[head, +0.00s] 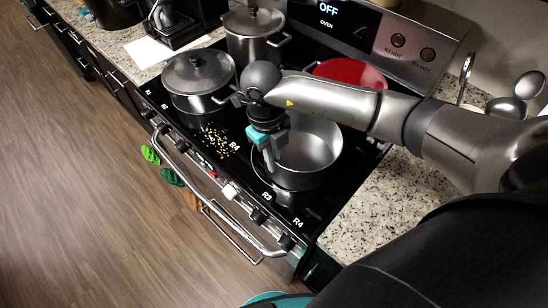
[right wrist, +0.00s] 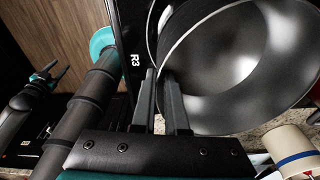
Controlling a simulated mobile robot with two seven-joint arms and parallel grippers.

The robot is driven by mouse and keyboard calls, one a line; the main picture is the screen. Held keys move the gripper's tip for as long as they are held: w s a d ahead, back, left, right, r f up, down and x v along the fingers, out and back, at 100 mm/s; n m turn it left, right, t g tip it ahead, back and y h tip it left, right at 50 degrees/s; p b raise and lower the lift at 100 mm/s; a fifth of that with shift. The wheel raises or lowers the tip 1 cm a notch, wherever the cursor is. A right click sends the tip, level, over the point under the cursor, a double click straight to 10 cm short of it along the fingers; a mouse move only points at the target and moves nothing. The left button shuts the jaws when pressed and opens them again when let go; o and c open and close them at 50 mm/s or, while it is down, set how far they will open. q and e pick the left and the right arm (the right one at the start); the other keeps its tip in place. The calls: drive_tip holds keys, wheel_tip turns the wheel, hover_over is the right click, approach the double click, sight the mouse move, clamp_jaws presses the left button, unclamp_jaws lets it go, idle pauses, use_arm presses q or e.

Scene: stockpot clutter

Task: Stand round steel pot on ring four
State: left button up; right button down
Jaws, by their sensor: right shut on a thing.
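The round steel pot (head: 318,150), open and seemingly empty, is over the right part of the black stovetop. My right gripper (head: 268,150) is shut on its left wall. In the right wrist view the gripper's fingers (right wrist: 160,100) straddle the rim of the pot (right wrist: 225,60). I cannot tell whether the pot's base touches the glass. The ring under it is hidden; the labels R3 and R4 show on the stove's front edge. My left gripper (right wrist: 48,76) shows small at the left of the right wrist view, its jaw state unclear.
A lidded steel pot (head: 198,82) and a taller lidded pot (head: 256,40) stand left and behind. A red pan (head: 350,74) is behind the held pot, partly hidden by my arm. Small pale bits (head: 215,141) lie on the stovetop. The oven handle (head: 205,190) runs along the front.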

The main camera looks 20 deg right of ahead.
drive_tip(key=shift+f, duration=0.15)
drive_tip(key=c, duration=0.9)
unclamp_jaws()
drive_tip(key=shift+c, duration=0.2)
wheel_tip(320, 180, up, 12)
drive_tip(key=w, duration=0.1)
drive_tip(key=shift+w+a+b, duration=0.2)
drive_tip(key=shift+a+b, duration=0.15)
drive_tip(key=shift+b, duration=0.05)
